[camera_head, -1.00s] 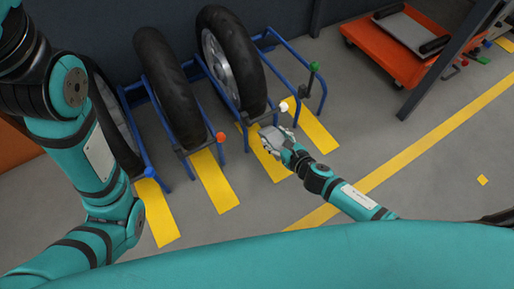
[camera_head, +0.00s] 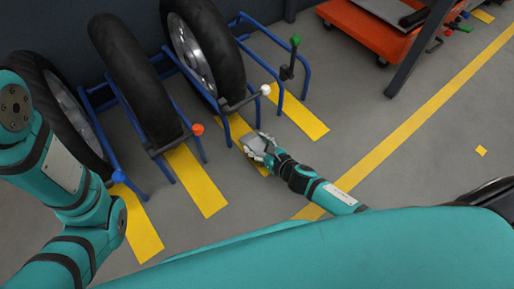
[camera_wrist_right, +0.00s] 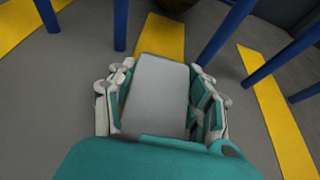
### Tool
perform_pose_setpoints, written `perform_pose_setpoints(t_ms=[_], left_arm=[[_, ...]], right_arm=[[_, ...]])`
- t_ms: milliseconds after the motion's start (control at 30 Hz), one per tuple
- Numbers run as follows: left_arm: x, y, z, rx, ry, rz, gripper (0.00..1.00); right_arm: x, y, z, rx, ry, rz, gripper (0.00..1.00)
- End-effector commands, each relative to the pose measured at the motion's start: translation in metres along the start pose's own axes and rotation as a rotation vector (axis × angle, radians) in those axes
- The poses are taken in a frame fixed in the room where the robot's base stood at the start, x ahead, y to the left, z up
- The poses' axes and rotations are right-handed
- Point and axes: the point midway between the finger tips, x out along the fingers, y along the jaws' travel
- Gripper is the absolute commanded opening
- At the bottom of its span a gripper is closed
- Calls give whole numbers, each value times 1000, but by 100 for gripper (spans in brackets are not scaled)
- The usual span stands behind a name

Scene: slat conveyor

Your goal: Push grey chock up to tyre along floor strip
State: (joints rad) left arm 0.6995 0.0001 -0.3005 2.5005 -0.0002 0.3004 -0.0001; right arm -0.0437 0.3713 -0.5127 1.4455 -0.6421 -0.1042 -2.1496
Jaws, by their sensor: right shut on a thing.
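The grey chock (camera_wrist_right: 158,88) fills the middle of the right wrist view, between the fingers of my right gripper (camera_head: 258,146), which is shut on it. In the head view the chock (camera_head: 256,142) shows small and partly covered by the fingers. It is over a yellow floor strip (camera_head: 238,126), low near the floor; contact with the floor is hidden. The tyre (camera_head: 232,62) in line with this strip stands in a blue rack beyond the chock, with a gap between. The tyre's dark bottom also shows in the right wrist view (camera_wrist_right: 178,4). My left gripper is out of view.
Blue rack bars (camera_wrist_right: 228,32) stand on both sides of the strip. A lever with a white knob (camera_head: 266,90) is close above the gripper. Other tyres (camera_head: 135,75) stand to the left. An orange cart (camera_head: 365,35) is at the back right. Open floor lies right.

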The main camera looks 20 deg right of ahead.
Motion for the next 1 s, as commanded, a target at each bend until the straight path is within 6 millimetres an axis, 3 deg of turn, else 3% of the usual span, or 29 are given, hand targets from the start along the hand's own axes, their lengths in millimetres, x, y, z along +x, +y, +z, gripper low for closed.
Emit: perform_pose_setpoints(t_ms=[300,333,500,867,1000], left_arm=[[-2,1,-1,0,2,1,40],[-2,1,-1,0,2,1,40],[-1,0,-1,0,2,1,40],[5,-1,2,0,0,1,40],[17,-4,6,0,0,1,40]], right_arm=[[2,0,-1,0,-3,1,9],[1,0,-2,0,-2,0,52],[1,0,-1,0,-1,0,74],[-2,0,6,0,-2,1,74],[-26,1,5,3,2,1,74]])
